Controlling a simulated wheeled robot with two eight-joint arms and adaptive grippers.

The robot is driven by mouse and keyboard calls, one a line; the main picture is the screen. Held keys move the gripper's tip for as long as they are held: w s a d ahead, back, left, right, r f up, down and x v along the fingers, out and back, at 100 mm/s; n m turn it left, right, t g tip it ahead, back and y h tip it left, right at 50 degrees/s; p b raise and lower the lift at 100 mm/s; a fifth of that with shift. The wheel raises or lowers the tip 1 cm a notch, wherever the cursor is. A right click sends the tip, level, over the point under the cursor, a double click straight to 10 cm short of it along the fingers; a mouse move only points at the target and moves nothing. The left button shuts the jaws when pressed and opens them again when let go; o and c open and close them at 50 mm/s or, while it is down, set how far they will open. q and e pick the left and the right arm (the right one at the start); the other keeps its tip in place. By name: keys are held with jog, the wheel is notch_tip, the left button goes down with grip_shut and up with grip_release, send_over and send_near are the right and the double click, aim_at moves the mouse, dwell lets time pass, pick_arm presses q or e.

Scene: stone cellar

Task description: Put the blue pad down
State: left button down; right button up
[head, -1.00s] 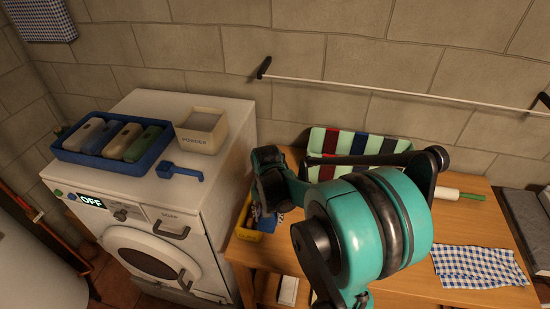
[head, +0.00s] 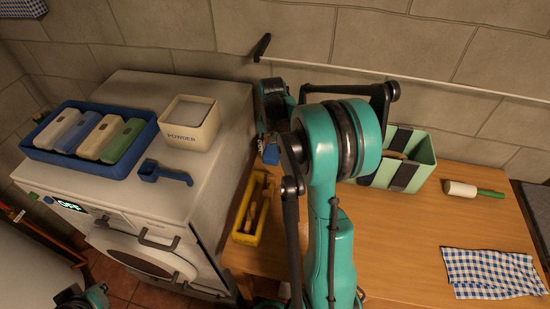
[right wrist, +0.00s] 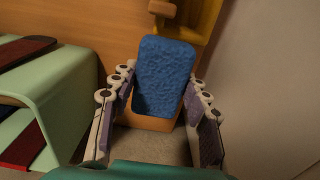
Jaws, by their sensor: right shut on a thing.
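The blue pad (head: 271,154) is in my right gripper (head: 272,138), near the back left of the wooden table (head: 400,250), behind the yellow tray. In the right wrist view the pad (right wrist: 165,75) sits upright in the picture between the two jointed fingers of the right gripper (right wrist: 157,105), which is shut on it. I cannot tell whether the pad touches the table. Part of my left gripper (head: 82,297) shows at the bottom left edge of the head view, too cut off to read.
A yellow tray (head: 236,236) lies at the table's left end. A green striped box (head: 422,160) stands right of my right arm. A white roller (head: 460,189) and checked cloth (head: 490,272) lie further right. The washing machine (head: 215,130) holds a blue tray, powder box and scoop.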

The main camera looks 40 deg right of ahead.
jog(key=w+d+b, duration=0.1)
jog(key=w+d, duration=0.4)
notch_tip(320, 180, down, 6)
jog(key=shift+s+a+f+b, duration=0.1)
jog(key=shift+a+f+b, duration=0.05)
jog(key=shift+b, duration=0.6)
notch_tip(320, 180, down, 5)
jog(key=shift+r+b, duration=0.1)
jog(key=shift+b, duration=0.6)
jog(key=shift+f, duration=0.35)
jog(key=shift+w+d+r, duration=0.1)
jog(key=shift+w+d, duration=0.1)
jog(key=shift+s, duration=0.1)
